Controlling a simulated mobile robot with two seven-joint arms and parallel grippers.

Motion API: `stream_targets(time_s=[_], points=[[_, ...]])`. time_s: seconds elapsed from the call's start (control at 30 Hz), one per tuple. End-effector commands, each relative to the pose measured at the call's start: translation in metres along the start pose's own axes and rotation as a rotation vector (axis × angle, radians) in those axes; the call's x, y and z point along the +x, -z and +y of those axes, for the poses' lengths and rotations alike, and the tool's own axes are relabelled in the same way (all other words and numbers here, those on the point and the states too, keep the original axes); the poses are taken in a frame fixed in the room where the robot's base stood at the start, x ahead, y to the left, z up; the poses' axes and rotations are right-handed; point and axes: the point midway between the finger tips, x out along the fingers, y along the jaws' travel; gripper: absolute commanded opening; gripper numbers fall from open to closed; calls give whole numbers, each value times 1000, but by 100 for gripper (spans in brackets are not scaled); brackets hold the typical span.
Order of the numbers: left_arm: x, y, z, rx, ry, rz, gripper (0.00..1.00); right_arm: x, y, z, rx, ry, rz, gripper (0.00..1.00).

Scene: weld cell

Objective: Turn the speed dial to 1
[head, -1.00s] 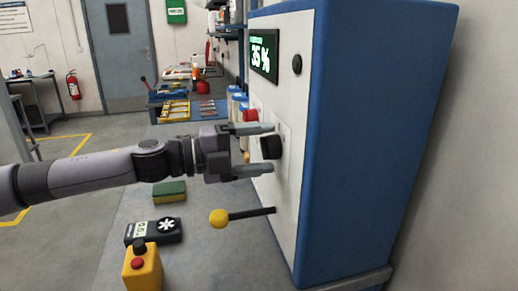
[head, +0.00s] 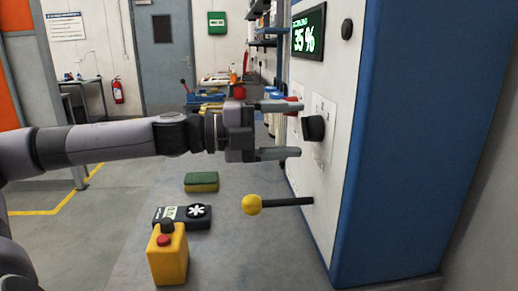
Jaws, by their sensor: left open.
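The speed dial is a black knob (head: 314,128) on a light plate on the white face of the blue cabinet (head: 375,150). Which mark it points to is too small to read. The display (head: 308,32) above it reads 35 %. My left gripper (head: 282,130) is open and empty, its two fingers pointing right toward the panel. The fingertips are just left of the knob, one above and one below its height, and it does not look gripped. The upper finger partly covers a red button (head: 293,105). My right gripper is not in view.
A lever with a yellow ball (head: 252,204) sticks out from the panel below my gripper. On the grey bench stand a yellow button box (head: 168,255), a black meter (head: 182,217) and a green-yellow sponge (head: 201,182). Another black knob (head: 347,29) sits beside the display.

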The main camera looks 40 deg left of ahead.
Motion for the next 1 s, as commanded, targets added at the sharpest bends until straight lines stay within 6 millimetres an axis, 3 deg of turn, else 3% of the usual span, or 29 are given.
stream_targets(time_s=[0.1,0.5,1.0], points=[[-10,0,4,7,-2,0,75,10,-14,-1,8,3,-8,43],[-42,-1,1,1,0,-2,75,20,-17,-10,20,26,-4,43],[-46,-1,0,-2,0,-1,75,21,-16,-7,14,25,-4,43]])
